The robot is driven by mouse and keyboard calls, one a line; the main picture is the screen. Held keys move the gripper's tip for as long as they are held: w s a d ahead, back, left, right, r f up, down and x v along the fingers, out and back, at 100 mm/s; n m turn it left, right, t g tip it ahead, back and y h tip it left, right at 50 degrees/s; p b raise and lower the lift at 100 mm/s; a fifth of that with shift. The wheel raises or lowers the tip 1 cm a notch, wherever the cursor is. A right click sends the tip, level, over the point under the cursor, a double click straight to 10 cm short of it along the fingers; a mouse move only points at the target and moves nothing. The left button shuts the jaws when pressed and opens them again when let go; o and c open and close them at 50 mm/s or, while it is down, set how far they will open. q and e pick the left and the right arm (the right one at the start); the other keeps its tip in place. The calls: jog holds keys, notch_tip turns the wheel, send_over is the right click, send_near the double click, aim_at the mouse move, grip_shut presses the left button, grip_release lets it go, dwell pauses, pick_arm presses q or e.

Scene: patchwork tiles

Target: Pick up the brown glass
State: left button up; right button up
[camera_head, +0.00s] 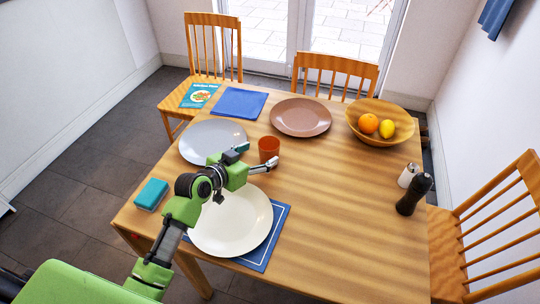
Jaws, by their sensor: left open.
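The brown glass (269,147), a small orange-brown tumbler, stands upright near the middle of the wooden table (330,200). My left gripper (258,156) reaches in from the left, above the white plate, and points toward the glass. It is open, with one finger to the left of the glass and the other low in front of it. The near finger covers a little of the area by the base of the glass. I cannot tell whether either finger touches it. My right gripper is not in view.
A white plate (240,232) on a blue mat (262,255) lies below my left arm. A grey plate (205,140) and a brown plate (301,117) lie behind. A fruit bowl (380,138), a pepper mill (412,196) and a white shaker (407,175) stand right. A teal sponge-like block (151,194) sits left.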

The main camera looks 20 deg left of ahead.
aim_at(274, 146)
pick_arm(q)
jog(key=shift+x, duration=3.65)
jog(key=shift+s+a+f, duration=0.1)
jog(key=shift+a+f, duration=0.05)
jog(key=shift+a, duration=0.05)
jog(key=c, duration=1.4)
